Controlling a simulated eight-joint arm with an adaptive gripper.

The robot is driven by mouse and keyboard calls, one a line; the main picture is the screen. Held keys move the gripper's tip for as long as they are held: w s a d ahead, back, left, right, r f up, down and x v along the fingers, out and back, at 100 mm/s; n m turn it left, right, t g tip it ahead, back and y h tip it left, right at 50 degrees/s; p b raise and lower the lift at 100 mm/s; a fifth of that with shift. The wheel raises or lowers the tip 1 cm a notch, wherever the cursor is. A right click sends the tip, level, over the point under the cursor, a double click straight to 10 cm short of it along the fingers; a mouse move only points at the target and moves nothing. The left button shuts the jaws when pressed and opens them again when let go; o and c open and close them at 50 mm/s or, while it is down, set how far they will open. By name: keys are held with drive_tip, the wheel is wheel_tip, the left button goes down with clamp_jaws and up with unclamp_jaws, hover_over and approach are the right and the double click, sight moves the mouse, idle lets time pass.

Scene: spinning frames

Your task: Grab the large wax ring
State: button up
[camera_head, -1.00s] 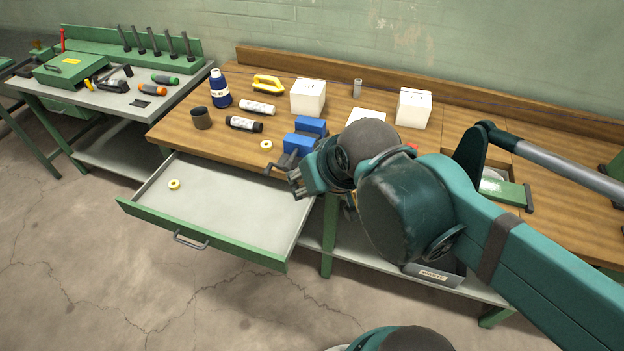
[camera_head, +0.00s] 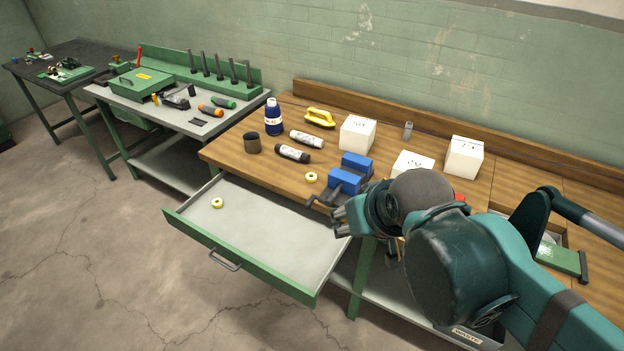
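Two small pale-yellow rings with dark holes are in view. One wax ring (camera_head: 311,177) lies on the wooden bench top near its front edge, just left of a blue vise (camera_head: 346,179). The other wax ring (camera_head: 217,203) lies in the open drawer, towards its left end. They look alike in size; I cannot tell which is the large one. My gripper (camera_head: 338,211) is at the bench's front edge, by the vise and above the drawer's right end, apart from both rings. Its fingers are small, dark and partly hidden by my arm, so their opening is unclear.
The green-fronted drawer (camera_head: 237,245) stands pulled out. Behind the bench ring are two tubes, a dark cup (camera_head: 252,143), a blue bottle (camera_head: 273,117), a yellow-handled tool (camera_head: 319,118) and white boxes (camera_head: 357,134). A grey tool table (camera_head: 180,118) stands left.

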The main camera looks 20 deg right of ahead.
drive_tip(key=shift+o, duration=0.5)
drive_tip(key=shift+r, duration=0.1)
drive_tip(key=w+r+m+g+p, duration=0.1)
drive_tip(key=w+r+m, duration=0.15)
drive_tip(key=w, duration=0.35)
drive_tip(key=w+r+m+g+p, duration=0.1)
drive_tip(key=w+m, duration=0.2)
drive_tip(key=w, duration=0.3)
drive_tip(key=m+g+p, duration=0.4)
drive_tip(key=m+g, duration=0.1)
drive_tip(key=m, duration=0.8)
hover_over(311, 178)
wheel_tip(311, 178, down, 20)
drive_tip(key=shift+w+d+r, duration=0.15)
drive_tip(key=shift+w+d, duration=0.15)
drive_tip(key=shift+w, duration=0.1)
drive_tip(key=shift+f, duration=1.3)
